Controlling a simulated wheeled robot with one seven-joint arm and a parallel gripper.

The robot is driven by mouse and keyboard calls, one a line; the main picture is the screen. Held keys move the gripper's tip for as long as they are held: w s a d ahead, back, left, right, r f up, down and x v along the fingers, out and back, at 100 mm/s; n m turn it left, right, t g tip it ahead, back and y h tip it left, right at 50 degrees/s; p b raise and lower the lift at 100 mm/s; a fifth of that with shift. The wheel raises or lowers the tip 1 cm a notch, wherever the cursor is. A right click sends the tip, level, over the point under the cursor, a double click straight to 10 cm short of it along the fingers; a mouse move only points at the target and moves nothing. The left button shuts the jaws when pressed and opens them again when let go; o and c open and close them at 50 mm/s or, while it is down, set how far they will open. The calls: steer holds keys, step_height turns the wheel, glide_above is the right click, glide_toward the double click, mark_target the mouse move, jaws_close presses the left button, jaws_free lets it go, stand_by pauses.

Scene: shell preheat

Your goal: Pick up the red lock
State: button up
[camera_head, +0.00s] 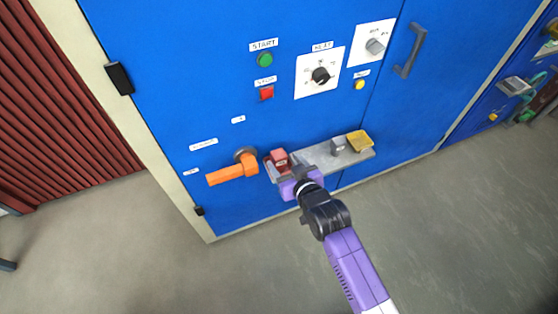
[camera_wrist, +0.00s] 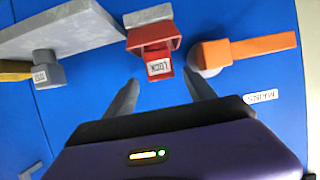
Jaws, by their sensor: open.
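The red lock (camera_head: 280,158) sits at the left end of a grey shelf (camera_head: 312,160) on the blue cabinet front. In the wrist view the red lock (camera_wrist: 153,40) is at top centre, with a white label reading LOCK. My gripper (camera_head: 285,171) is just in front of the lock in the head view. In the wrist view my gripper (camera_wrist: 161,80) has its two fingers spread apart, pointing toward the lock, with nothing between them. The lock appears just beyond the fingertips; I cannot tell the exact gap.
An orange handle (camera_head: 232,172) is close to the lock, on its left in the head view. A small grey block (camera_head: 338,145) and a yellow piece (camera_head: 359,142) stand further right on the shelf. Buttons and a dial (camera_head: 320,75) are above. The floor in front is clear.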

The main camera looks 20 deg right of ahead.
mark_target(281, 159)
steer(key=shift+x, duration=2.3)
steer(key=shift+a, duration=0.1)
jaws_close()
steer(key=shift+r, duration=0.1)
